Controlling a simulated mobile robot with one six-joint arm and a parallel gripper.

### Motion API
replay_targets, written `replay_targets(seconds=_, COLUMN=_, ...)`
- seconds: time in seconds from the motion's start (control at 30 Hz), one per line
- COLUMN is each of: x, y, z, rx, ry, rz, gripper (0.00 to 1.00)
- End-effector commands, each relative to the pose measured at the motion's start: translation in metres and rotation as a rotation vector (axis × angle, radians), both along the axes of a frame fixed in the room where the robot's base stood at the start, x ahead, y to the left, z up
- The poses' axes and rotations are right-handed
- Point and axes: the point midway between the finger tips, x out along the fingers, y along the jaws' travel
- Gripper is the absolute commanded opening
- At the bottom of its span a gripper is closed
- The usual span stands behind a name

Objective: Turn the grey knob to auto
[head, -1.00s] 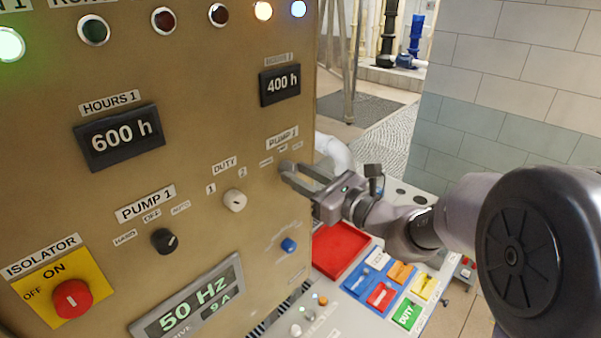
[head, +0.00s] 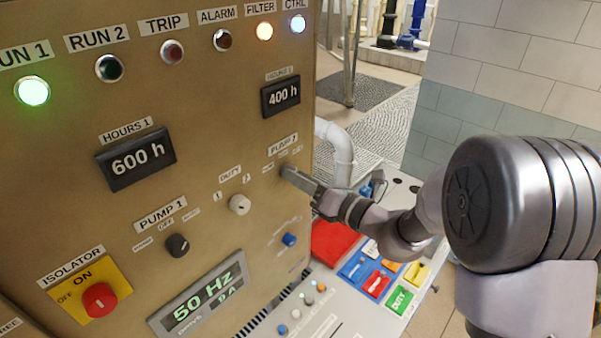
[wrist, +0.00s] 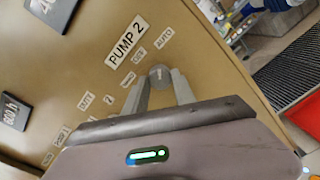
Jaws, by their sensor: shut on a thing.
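The grey knob (wrist: 159,74) sits on the tan panel below the PUMP 2 label (wrist: 127,42), with small HAND, OFF and AUTO (wrist: 164,39) labels around it. My gripper (wrist: 160,80) is shut on this knob, one finger on each side. A short pale mark shows on the knob, but I cannot tell exactly which label it points to. In the head view my gripper (head: 288,173) reaches the panel from the right, and its fingers hide most of the knob.
On the same panel are a black PUMP 1 knob (head: 177,245), a white DUTY knob (head: 239,204), a blue knob (head: 289,240) and a red isolator (head: 100,300). A sloped desk with a red tray (head: 335,243) and coloured tags lies below my gripper.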

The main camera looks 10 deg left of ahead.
Motion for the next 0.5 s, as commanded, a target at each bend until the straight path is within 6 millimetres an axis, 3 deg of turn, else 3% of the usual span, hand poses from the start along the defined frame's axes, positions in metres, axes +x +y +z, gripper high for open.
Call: replay_targets(seconds=0.5, x=0.0002, y=0.0001, z=0.0003, rx=0.022, ry=0.036, rz=0.000, gripper=0.00)
